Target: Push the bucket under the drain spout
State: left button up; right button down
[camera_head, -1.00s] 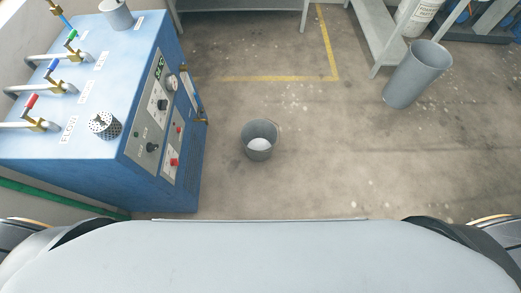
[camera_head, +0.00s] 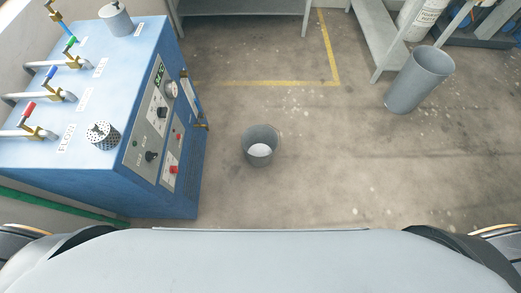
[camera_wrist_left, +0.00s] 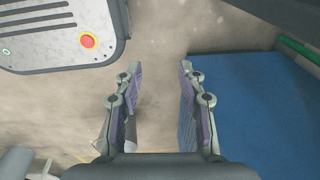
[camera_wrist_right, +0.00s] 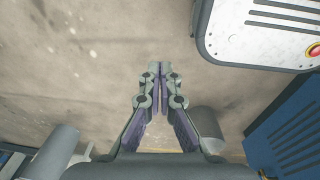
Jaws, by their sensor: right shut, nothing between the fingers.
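A small grey bucket (camera_head: 261,156) stands upright on the floor in the head view, with a whitish round patch inside. It is to the right of the blue machine (camera_head: 120,184), apart from it. A brass fitting that looks like the drain spout (camera_head: 203,126) juts from the machine's right side; the bucket is right of it and nearer me. Neither gripper shows in the head view. My left gripper (camera_wrist_left: 158,68) is open and empty, over floor beside a blue surface. My right gripper (camera_wrist_right: 160,68) is shut and empty; a grey bucket-like shape (camera_wrist_right: 207,122) is partly hidden behind it.
A tall grey bin (camera_head: 418,80) stands at the right. A grey shelf frame (camera_head: 378,45) and a bench (camera_head: 245,6) are at the back. A yellow floor line (camera_head: 265,83) runs behind the bucket. Open floor lies around the bucket and to its right.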

aim_at(259, 142)
jog(key=i+l, duration=0.1)
jog(key=l, duration=0.35)
jog(key=i+l, duration=0.15)
jog(key=l, duration=0.25)
jog(key=i+l, duration=0.1)
jog(key=l, duration=0.35)
jog(key=i+l+u, duration=0.1)
jog(key=l, duration=0.35)
jog(key=i+l, duration=0.15)
jog(key=l, duration=0.25)
jog(key=i+l, duration=0.1)
jog(key=l, duration=0.35)
